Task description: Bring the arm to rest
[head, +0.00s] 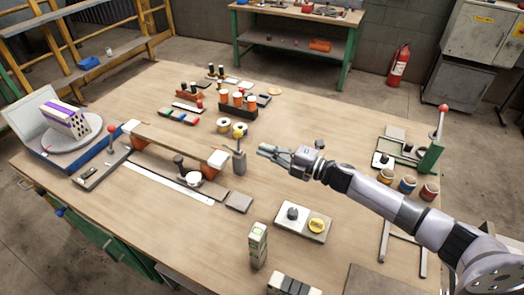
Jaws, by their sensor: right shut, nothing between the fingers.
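My right arm reaches in from the lower right over the wooden table (130,215). My right gripper (262,151) is shut and empty. It points left above the middle of the table, just right of a small grey post with a yellow knob (239,150). I cannot tell how high it is above the table. My left gripper is not in view. A hollow brick with a purple band (68,119) lies tilted on a round grey plate (75,134) at the far left.
A white tray with a dark knob and a yellow disc (301,222) and a pale upright block (257,245) stand in front of the arm. Several small cans (407,184) and a green lever press (433,150) stand at the right. A long fixture (178,147) fills the left middle.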

